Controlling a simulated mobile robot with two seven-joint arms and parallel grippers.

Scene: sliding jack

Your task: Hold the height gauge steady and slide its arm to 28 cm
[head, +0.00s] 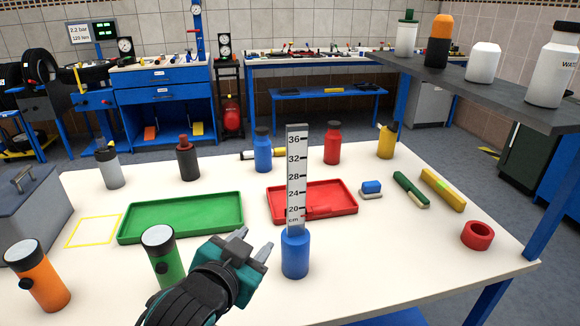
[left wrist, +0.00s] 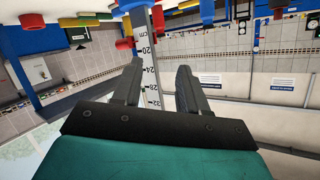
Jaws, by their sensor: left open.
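The height gauge (head: 297,175) is a tall white scale marked in cm, standing upright on a blue bottle-shaped base (head: 295,255). A small red piece (head: 318,211), seemingly its sliding arm, sits beside the scale near 20 and blends with the red tray behind. In the left wrist view the scale (left wrist: 149,68) appears upside down, with a red piece (left wrist: 125,43) beside the 20 mark. My left gripper (head: 256,240) is open and empty, left of the base and apart from it. Its fingers (left wrist: 160,65) point toward the gauge. My right gripper is out of view.
A green tray (head: 131,230) and red tray (head: 349,208) lie behind. A green bottle (head: 163,258) and orange bottle (head: 38,275) stand at the left. A red ring (head: 477,235) lies at the right. A dark shelf (head: 480,90) overhangs the far right. The table's front right is clear.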

